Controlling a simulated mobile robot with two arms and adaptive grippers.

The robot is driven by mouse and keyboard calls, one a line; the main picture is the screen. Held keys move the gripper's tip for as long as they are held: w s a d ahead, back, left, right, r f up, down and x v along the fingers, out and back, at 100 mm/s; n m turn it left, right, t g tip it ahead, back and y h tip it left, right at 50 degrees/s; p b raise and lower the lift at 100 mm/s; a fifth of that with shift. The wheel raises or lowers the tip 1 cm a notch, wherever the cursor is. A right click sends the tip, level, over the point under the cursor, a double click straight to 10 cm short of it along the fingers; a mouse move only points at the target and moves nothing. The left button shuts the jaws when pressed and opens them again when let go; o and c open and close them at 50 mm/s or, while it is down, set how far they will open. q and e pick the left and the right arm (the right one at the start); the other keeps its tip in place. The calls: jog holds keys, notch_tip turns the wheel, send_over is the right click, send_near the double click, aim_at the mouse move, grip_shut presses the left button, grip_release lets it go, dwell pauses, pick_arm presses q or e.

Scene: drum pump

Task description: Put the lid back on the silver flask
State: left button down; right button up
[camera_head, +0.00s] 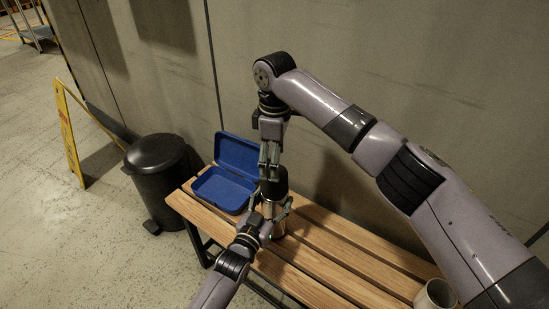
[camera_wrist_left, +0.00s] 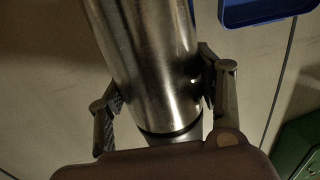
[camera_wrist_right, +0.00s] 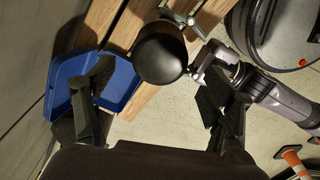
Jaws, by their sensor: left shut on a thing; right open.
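The silver flask (camera_head: 273,226) stands upright at the bench, and it fills the middle of the left wrist view (camera_wrist_left: 155,60). My left gripper (camera_head: 270,211) is shut on its body from the near side. The black lid (camera_head: 277,182) is at the top of the flask; the right wrist view shows it from above as a round black cap (camera_wrist_right: 160,52). I cannot tell whether it is fully seated. My right gripper (camera_head: 270,172) points down just above and beside the lid. It is open, with the lid between and beyond its fingers in the right wrist view.
An open blue box (camera_head: 222,190) lies on the slatted wooden bench (camera_head: 320,250), left of the flask. A metal cup (camera_head: 435,295) stands at the bench's right end. A black bin (camera_head: 160,170) and yellow sign (camera_head: 70,135) are on the left. The wall is close behind.

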send_over(275, 206)
jog(key=w, duration=0.4)
notch_tip(275, 206, down, 8)
jog(key=shift+s, duration=0.1)
jog(key=c, duration=1.2)
jog(key=shift+m, duration=0.9)
jog(key=o, duration=1.4)
